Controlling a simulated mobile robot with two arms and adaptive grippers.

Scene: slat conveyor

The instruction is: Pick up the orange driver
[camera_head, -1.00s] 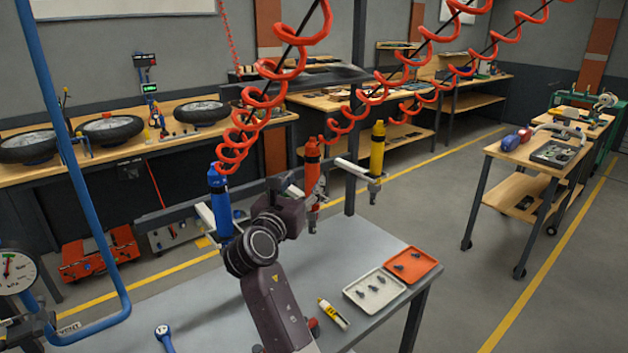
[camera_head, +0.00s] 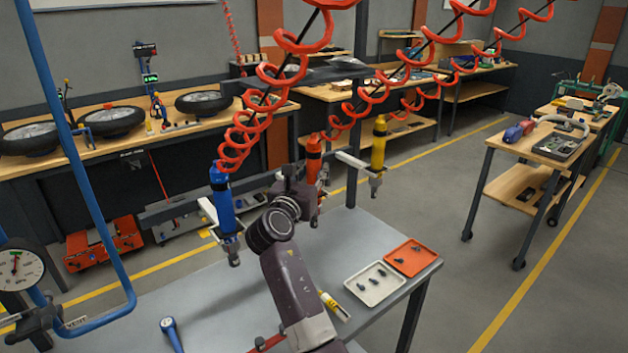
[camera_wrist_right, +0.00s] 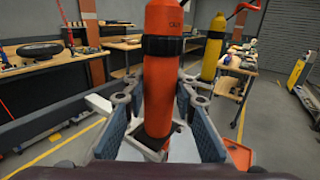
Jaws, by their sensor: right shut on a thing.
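The orange driver (camera_head: 313,155) hangs upright under a red coiled hose, between the blue driver (camera_head: 221,195) and the yellow driver (camera_head: 379,145). In the right wrist view the orange driver (camera_wrist_right: 164,85) stands between the blue-grey finger pads, its black band just above them. My right gripper (camera_wrist_right: 160,105) is shut on its lower body. In the head view my right gripper (camera_head: 302,188) partly hides the driver's lower part. The driver's tip is hidden in the wrist view. My left gripper is not in view.
A grey table (camera_head: 215,300) lies below, with a white tray (camera_head: 362,291) and an orange tray (camera_head: 398,262) of small parts. A yellow marker-like tube (camera_head: 335,306) lies near them. The drivers hang along a dark rail with pale holders. A blue pipe frame stands at left.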

